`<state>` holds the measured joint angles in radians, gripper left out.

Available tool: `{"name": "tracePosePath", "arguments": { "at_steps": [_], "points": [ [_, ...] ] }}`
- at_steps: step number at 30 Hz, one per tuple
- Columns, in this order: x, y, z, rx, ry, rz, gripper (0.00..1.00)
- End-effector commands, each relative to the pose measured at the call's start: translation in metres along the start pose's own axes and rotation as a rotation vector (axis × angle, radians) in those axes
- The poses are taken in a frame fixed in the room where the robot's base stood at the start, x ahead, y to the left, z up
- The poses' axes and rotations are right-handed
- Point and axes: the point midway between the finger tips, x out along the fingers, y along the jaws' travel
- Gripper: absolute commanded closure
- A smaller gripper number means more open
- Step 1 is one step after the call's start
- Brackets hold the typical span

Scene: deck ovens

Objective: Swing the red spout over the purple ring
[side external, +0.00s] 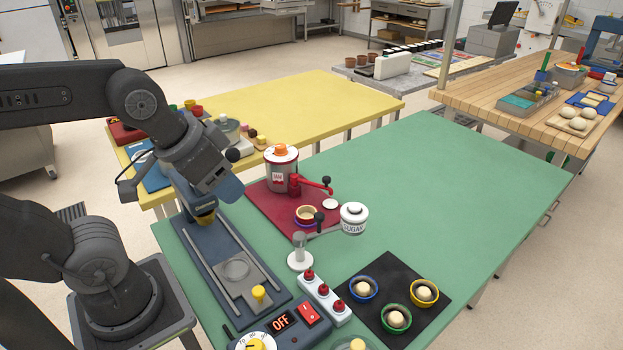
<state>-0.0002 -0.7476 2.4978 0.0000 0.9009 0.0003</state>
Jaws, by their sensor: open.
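The red spout (309,183) sticks out to the right from a jam pot (281,172) with an orange knob on its lid. A dark ball sits at its outer end. The pot stands on a dark red board (262,198). A small cream cup (306,213) stands on the board in front of the spout, with a dark reddish or purple band around it. My gripper (222,189) is open, left of the pot and above the blue-grey machine, apart from the spout. Its fingers are partly hidden.
A sugar jar (353,219) stands right of the cup, with a black knob (319,217) between them. The blue-grey machine (222,262) lies below my gripper. A black mat (392,300) holds ringed dough balls. The green table (440,190) is clear at right.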

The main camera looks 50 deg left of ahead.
Motion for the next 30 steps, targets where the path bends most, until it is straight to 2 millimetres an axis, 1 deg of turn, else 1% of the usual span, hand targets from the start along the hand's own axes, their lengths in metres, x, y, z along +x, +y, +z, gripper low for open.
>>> {"name": "tracePosePath", "arguments": {
  "at_steps": [2,5,8,9,10,12,14,15,17,18,20,22,24,27,30],
  "points": [
    [-0.001,-0.001,-0.007,-0.001,-0.008,-0.002,0.5],
    [-0.001,-0.004,-0.027,-0.002,-0.04,-0.008,0.5],
    [0.002,-0.01,-0.059,-0.002,-0.088,-0.016,0.5],
    [0.005,-0.014,-0.074,-0.003,-0.109,-0.019,0.5],
    [0.008,-0.016,-0.085,-0.003,-0.127,-0.021,0.5],
    [0.017,-0.023,-0.11,-0.003,-0.165,-0.024,0.5],
    [0.026,-0.029,-0.13,-0.004,-0.197,-0.026,0.5],
    [0.034,-0.034,-0.143,-0.005,-0.217,-0.027,0.5],
    [0.047,-0.042,-0.162,-0.005,-0.25,-0.028,0.5],
    [0.057,-0.047,-0.173,-0.006,-0.272,-0.028,0.5],
    [0.073,-0.056,-0.19,-0.008,-0.304,-0.027,0.5],
    [0.094,-0.066,-0.207,-0.009,-0.341,-0.025,0.5],
    [0.116,-0.078,-0.221,-0.012,-0.377,-0.022,0.5],
    [0.147,-0.092,-0.235,-0.014,-0.423,-0.016,0.5],
    [0.172,-0.104,-0.244,-0.016,-0.457,-0.011,0.5]
  ]
}}
